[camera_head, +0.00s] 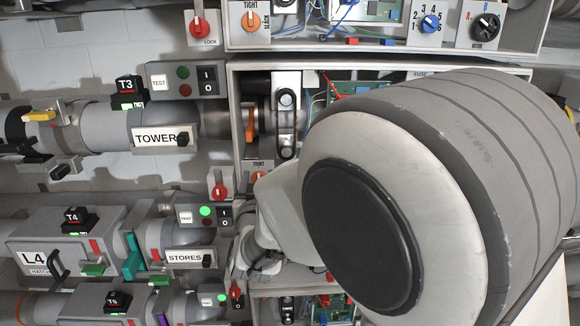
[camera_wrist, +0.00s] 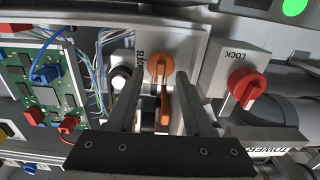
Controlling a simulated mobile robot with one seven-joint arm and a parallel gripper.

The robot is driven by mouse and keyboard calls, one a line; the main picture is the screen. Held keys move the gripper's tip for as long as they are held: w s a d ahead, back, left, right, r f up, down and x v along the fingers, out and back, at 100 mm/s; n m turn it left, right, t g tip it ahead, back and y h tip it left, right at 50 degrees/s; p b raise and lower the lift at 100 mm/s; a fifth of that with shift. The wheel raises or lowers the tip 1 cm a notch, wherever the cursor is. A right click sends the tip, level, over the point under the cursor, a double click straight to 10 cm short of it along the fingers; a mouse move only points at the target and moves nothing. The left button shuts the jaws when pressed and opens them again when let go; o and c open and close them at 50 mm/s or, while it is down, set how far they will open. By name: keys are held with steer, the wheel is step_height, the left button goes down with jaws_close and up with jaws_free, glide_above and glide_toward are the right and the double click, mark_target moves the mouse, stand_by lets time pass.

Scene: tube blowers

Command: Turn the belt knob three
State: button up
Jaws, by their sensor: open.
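In the wrist view an orange knob (camera_wrist: 159,68) sits on a pale plate marked SLACK, upside down. My gripper (camera_wrist: 158,85) is open, one finger on each side of the knob as seen there; I cannot tell whether either finger touches it. An orange lever (camera_wrist: 165,108) shows between the fingers. In the head view this appears to be the orange knob (camera_head: 258,178) under the TIGHT label, below the orange lever (camera_head: 249,122), in the T3 TOWER row.
A red LOCK knob (camera_wrist: 249,88) stands beside the orange knob in the wrist view. A green circuit board (camera_wrist: 38,80) with wires lies on the other side. Another orange knob (camera_head: 251,20) and a blue numbered dial (camera_head: 430,23) are in the upper box.

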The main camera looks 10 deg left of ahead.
steer(key=shift+w, duration=0.1)
stand_by(0.3)
jaws_close()
